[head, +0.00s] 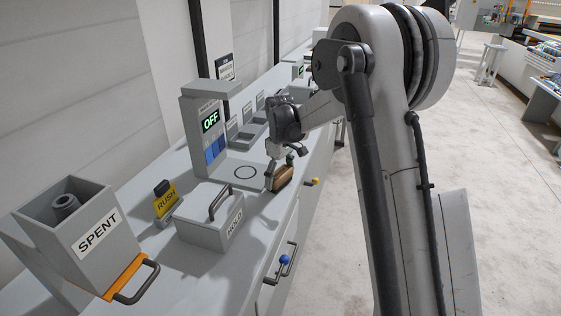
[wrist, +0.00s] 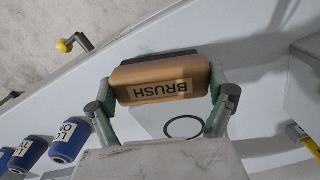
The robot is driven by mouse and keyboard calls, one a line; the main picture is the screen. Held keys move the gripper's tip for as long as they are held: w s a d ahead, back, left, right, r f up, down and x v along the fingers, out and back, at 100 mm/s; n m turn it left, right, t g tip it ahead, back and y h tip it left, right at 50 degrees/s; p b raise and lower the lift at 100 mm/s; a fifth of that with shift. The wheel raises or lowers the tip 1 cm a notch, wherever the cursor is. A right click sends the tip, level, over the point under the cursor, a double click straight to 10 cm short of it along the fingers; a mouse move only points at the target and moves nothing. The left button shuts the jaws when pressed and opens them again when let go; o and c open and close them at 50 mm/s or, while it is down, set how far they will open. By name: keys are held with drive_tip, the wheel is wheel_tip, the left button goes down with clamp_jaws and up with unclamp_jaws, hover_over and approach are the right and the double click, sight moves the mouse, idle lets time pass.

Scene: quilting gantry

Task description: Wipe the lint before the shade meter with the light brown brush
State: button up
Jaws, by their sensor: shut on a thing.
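The light brown brush (head: 284,176) is held by my gripper (head: 279,170) near the counter's front edge. In the wrist view the brush (wrist: 165,90) lies between the two fingers (wrist: 164,86), with its BRUSH label readable and dark bristles on the far side. The grey shade meter (head: 208,128) stands behind and left of my gripper, with OFF lit green. A dark ring (head: 245,172) marks the plate in front of the meter, just left of the brush; the ring also shows in the wrist view (wrist: 184,127). I cannot make out lint on the plate.
A grey lidded box (head: 211,226) with a dark handle stands nearer, beside a yellow RUSH sign (head: 166,203). A SPENT bin (head: 80,240) is at the left. Grey trays (head: 245,133) line the counter behind. Yellow (head: 312,182) and blue (head: 285,259) knobs stick out from the front.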

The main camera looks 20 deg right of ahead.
sight(280, 173)
drive_tip(key=shift+s+a, duration=0.2)
drive_tip(key=shift+s, duration=0.1)
drive_tip(key=shift+r+p, duration=1.6)
drive_tip(key=shift+r, duration=2.45)
drive_tip(key=shift+d+r+p, duration=0.1)
drive_tip(key=shift+d+p, duration=0.05)
drive_tip(key=shift+p, duration=0.4)
